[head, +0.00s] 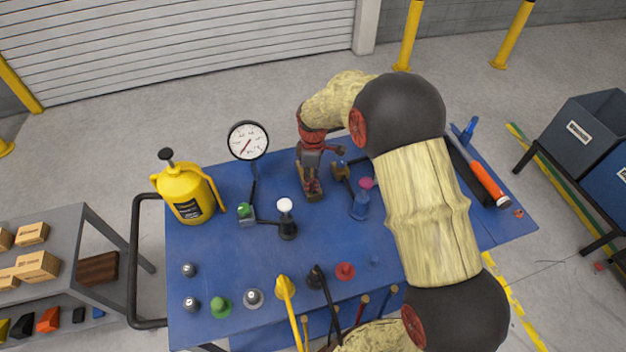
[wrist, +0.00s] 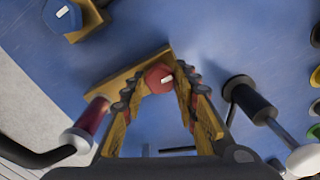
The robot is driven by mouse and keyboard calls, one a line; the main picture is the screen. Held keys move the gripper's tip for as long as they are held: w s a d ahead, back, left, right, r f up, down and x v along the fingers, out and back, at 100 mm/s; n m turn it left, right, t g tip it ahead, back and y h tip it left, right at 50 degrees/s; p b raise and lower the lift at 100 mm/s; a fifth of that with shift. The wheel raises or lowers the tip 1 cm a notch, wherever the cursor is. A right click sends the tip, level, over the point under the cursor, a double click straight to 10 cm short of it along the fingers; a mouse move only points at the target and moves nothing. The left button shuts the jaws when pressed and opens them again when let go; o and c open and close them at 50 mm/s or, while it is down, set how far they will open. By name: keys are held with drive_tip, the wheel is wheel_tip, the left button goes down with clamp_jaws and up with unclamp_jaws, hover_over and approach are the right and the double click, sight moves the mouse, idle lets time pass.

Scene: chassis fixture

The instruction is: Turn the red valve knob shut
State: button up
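The red valve knob (wrist: 156,79) is a round red cap with a short white mark, on a tan wooden-looking mount (wrist: 132,75). In the wrist view it sits between the two fingertips of my gripper (wrist: 160,84). The fingers are apart, one on each side of the knob; I cannot tell whether either touches it. In the head view my gripper (head: 311,188) points down onto the tan mount at the middle of the blue table, and it hides the knob.
A blue knob (wrist: 63,15) on a similar tan mount is close by. A white-ball lever (head: 286,206) and a pink-topped fitting (head: 364,185) flank the gripper. A pressure gauge (head: 248,141) and a yellow sprayer (head: 187,193) stand left on the blue table (head: 210,255).

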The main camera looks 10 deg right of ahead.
drive_tip(key=c, duration=0.6)
drive_tip(key=shift+c, duration=0.3)
drive_tip(key=shift+m, duration=0.3)
drive_tip(key=m+p, duration=0.1)
drive_tip(key=m, duration=0.2)
drive_tip(key=m+p, duration=0.1)
drive_tip(key=m, duration=0.8)
drive_tip(key=shift+m+p, duration=0.3)
drive_tip(key=shift+p, duration=0.05)
drive_tip(key=m, duration=0.4)
drive_tip(key=shift+m, duration=0.3)
